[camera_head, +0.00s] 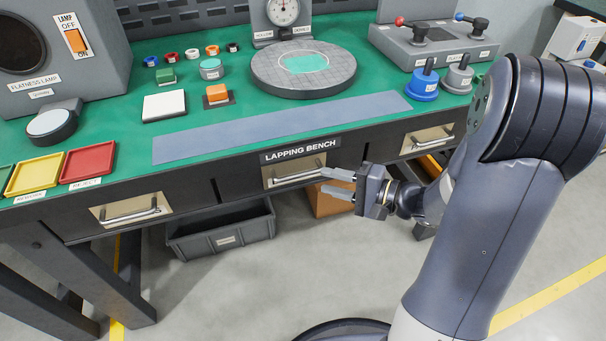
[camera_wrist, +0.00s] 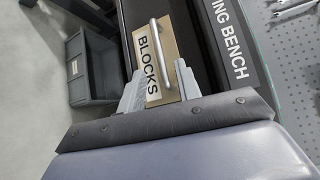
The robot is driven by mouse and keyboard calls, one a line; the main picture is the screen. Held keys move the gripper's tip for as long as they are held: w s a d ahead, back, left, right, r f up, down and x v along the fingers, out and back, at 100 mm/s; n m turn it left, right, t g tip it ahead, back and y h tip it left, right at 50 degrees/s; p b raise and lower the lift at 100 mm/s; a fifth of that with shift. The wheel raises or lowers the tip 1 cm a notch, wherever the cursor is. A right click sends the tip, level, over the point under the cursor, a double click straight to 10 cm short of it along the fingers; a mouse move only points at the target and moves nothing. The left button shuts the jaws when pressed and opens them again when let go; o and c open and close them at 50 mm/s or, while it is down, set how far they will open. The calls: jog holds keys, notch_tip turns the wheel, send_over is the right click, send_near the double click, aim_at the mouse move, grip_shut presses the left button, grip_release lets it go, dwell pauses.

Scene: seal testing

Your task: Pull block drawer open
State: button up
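The block drawer (camera_head: 276,173) is the middle one of three in the bench front, under the "LAPPING BENCH" sign. Its front looks flush with the bench. It has a pale plate and a silver bar handle (camera_head: 298,177). In the wrist view the plate (camera_wrist: 147,62) reads "BLOCKS", and the handle (camera_wrist: 160,54) crosses the space between the fingers. My gripper (camera_head: 329,182) is open and empty at the right end of the handle in the head view. In the wrist view my gripper (camera_wrist: 158,88) has one finger on each side of the plate. I cannot tell whether they touch the handle.
A left drawer (camera_head: 130,209) and a right drawer (camera_head: 428,140) flank it. A grey bin (camera_head: 225,239) and an orange-brown box (camera_head: 328,204) stand below the bench. The green benchtop (camera_head: 230,120) carries several tools. The floor in front is clear.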

aim_at(301, 173)
jog(key=b+x, duration=0.1)
jog(key=x, duration=0.7)
jog(key=shift+c, duration=0.4)
grip_shut()
